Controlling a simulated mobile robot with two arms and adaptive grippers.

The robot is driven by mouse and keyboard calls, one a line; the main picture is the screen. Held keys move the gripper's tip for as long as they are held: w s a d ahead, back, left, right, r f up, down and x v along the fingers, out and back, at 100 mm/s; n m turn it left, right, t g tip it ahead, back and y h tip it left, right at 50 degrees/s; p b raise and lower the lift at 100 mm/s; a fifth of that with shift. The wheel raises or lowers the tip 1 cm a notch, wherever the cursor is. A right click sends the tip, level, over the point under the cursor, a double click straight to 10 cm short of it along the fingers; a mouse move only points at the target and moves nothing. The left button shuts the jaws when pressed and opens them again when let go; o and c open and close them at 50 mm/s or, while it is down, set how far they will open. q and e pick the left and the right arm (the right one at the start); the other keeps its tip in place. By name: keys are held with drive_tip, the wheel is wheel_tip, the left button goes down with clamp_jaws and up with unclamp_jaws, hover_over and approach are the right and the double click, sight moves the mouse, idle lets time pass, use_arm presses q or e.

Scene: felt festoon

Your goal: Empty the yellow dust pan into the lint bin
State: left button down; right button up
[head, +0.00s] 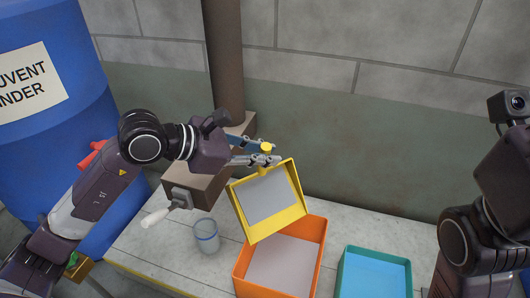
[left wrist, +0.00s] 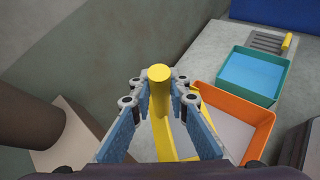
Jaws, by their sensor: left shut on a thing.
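The yellow dust pan (head: 298,210) hangs tilted, its open face toward the head camera and a flat grey surface inside it. My left gripper (head: 266,160) is shut on its round yellow handle, which also shows between the fingers in the left wrist view (left wrist: 159,76). The pan's lower edge is at the back of an orange bin (head: 320,262) in the head view; I cannot tell whether they touch. The orange bin has grey inside; a teal bin (head: 343,270) beside it has blue inside. No label shows which is the lint bin. My right gripper is out of view.
A clear cup (head: 206,236) stands on the pale bench (head: 150,255), left of the orange bin. A brown post (head: 224,60) with a block at its foot stands behind my left wrist. A blue drum (head: 50,120) is at the left. A wall backs the bench.

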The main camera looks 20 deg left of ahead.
use_arm(q)
drive_tip(key=shift+s+d+r, duration=0.1)
drive_tip(key=shift+s+d+r, duration=0.15)
drive_tip(key=shift+s+d, duration=0.1)
drive_tip(key=shift+s+d+m, duration=0.1)
drive_tip(key=shift+d+m, duration=0.05)
drive_tip(key=shift+m, duration=0.15)
drive_tip(key=shift+s+d+r+t+y, duration=0.15)
drive_tip(key=shift+s+d+t+y, duration=0.15)
drive_tip(key=shift+t+y, duration=0.1)
idle(0.6)
drive_tip(key=shift+s+d, duration=0.15)
drive_tip(key=shift+s+d+r+m, duration=0.15)
drive_tip(key=shift+s+d+m, duration=0.15)
drive_tip(key=shift+m, duration=0.1)
drive_tip(key=shift+d, duration=0.1)
idle(0.4)
